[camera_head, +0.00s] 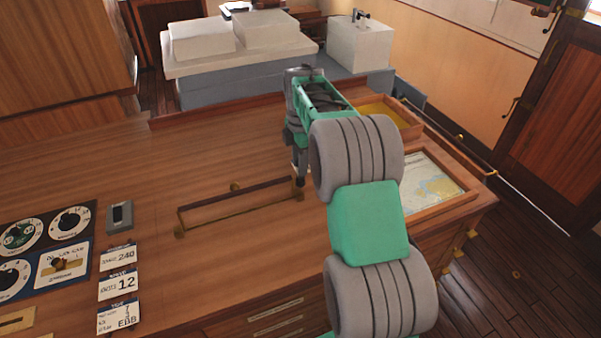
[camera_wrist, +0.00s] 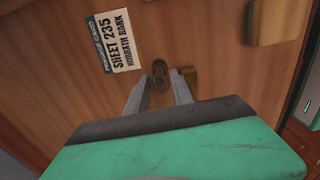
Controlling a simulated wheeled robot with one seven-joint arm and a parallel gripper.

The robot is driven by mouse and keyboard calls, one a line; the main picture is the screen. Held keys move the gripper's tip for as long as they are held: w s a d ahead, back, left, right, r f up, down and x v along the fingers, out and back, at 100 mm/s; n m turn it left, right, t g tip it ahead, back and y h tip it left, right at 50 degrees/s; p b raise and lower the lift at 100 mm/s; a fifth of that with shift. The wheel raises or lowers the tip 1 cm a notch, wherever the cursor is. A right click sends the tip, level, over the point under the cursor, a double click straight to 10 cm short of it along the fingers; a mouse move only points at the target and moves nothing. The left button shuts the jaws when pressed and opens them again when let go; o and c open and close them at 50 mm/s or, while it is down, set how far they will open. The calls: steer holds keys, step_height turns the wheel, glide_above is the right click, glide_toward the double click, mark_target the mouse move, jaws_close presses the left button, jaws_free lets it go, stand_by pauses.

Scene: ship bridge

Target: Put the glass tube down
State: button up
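My gripper (camera_head: 300,178) is low over the wooden counter, by the right end of a brass-and-wood rail. In the wrist view my gripper's two fingers (camera_wrist: 160,82) stand apart. A small, dark brown, round-ended shape (camera_wrist: 160,70) shows between their tips. It may be the glass tube seen end-on, but I cannot tell for sure, nor whether the fingers touch it. No glass tube can be made out in the head view, where my arm and gripper hide part of the counter.
The rail (camera_head: 235,207) lies left of my gripper. An open yellow-lined tray (camera_head: 392,118) and a framed chart (camera_head: 432,183) are to the right. Dials (camera_head: 70,222) and number cards (camera_head: 118,284) are at left. A "SHEET 235" label (camera_wrist: 115,42) is near the fingers. The counter's middle left is clear.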

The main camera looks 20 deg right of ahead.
jaws_close()
steer(key=shift+r, duration=0.1)
